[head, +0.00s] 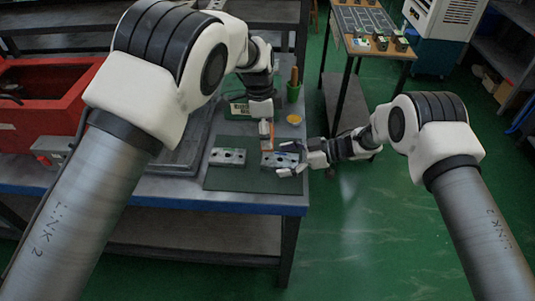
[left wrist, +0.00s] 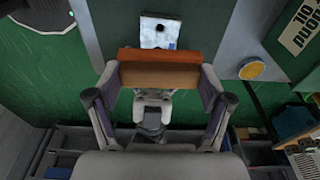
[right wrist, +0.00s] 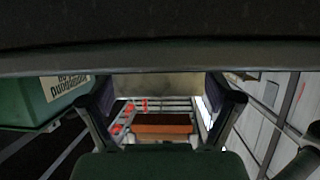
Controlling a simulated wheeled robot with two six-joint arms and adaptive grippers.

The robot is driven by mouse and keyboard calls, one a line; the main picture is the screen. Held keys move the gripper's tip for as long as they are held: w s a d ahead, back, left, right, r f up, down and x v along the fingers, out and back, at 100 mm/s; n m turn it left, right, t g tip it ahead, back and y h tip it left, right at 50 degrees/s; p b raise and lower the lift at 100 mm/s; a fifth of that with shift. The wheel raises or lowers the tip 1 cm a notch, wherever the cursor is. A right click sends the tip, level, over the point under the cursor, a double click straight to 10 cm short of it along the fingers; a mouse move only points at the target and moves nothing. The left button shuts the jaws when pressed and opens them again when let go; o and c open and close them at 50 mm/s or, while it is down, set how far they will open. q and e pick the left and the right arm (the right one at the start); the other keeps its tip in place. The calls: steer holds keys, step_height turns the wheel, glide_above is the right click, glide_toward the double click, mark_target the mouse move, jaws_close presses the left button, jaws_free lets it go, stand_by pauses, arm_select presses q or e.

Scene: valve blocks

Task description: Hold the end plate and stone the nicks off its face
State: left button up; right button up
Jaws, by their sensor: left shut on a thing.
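The end plate (head: 268,160), a grey metal block with holes, lies on the green mat at its right side. In the left wrist view the end plate (left wrist: 160,30) shows just beyond the stone. My left gripper (head: 264,121) is shut on the orange-brown stone (left wrist: 160,70), held crosswise between its fingers near the plate's far edge; contact with the face cannot be told. My right gripper (head: 291,161) has its fingers on both sides of the plate's right end. In the right wrist view the plate (right wrist: 157,85) fills the space between the fingers.
A second metal block (head: 228,157) lies left on the mat (head: 240,182). A green cup (head: 293,92) and a yellow dish (head: 294,119) stand behind. A dark tray (head: 183,155) and red box (head: 40,115) are left. The bench's right edge is close to my right gripper.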

steer(key=v, duration=1.2)
steer(key=shift+d, duration=0.15)
